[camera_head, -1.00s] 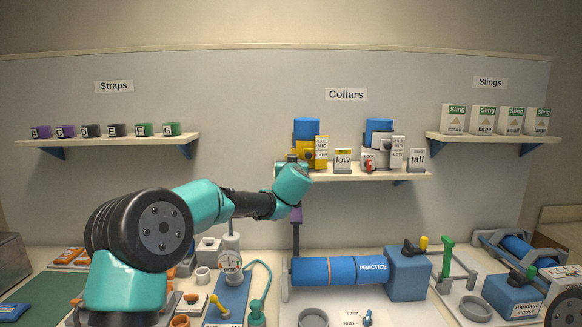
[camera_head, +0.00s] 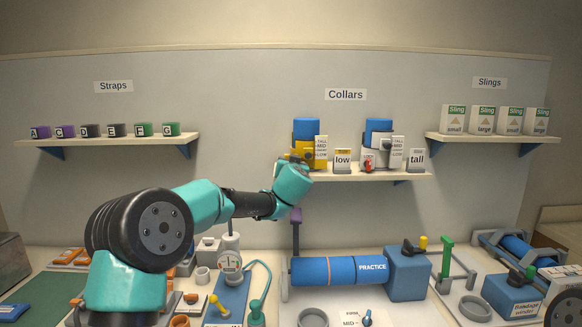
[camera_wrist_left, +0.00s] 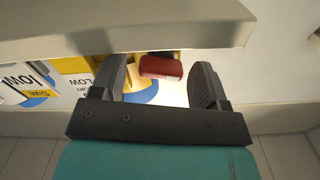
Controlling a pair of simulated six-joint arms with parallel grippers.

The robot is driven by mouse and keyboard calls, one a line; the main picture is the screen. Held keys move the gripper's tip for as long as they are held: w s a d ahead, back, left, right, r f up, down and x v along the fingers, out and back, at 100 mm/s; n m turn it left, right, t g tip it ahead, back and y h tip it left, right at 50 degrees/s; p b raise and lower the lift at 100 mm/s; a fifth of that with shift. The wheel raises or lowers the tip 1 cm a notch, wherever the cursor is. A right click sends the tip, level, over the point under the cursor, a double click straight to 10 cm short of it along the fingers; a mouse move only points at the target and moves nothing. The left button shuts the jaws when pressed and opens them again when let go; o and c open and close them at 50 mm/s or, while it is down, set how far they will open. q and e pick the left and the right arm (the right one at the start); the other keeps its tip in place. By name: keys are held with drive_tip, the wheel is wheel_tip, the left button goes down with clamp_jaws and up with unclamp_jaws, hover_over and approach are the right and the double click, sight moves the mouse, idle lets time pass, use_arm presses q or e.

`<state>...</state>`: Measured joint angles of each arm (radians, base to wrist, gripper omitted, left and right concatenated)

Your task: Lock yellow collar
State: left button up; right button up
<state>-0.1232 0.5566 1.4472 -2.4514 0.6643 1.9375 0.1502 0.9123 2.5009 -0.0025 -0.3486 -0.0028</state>
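The yellow collar (camera_head: 316,153) stands on the middle shelf under the Collars sign, with a blue cylinder (camera_head: 306,129) above it and a TALL-MID-LOW scale at its right. My left arm reaches up to it, and my left gripper's teal wrist (camera_head: 292,184) covers its lower left part. In the left wrist view my left gripper (camera_wrist_left: 159,66) is open, its two dark fingers apart. A red block-like piece (camera_wrist_left: 160,67) shows between them, with gaps on both sides. I cannot tell whether it belongs to the yellow collar. My right gripper is not in view.
The shelf edge (camera_wrist_left: 100,30) runs close past my left fingertips. A "low" card (camera_head: 342,161) stands right of the yellow collar, then a white collar (camera_head: 392,152) with a red part and a "tall" card (camera_head: 416,159). The blue PRACTICE cylinder (camera_head: 338,270) lies below.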

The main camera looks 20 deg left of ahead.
use_arm(q)
drive_tip(key=v, duration=1.7)
drive_tip(key=shift+s, duration=0.2)
drive_tip(key=shift+d, duration=0.15)
drive_tip(key=shift+c, duration=0.3)
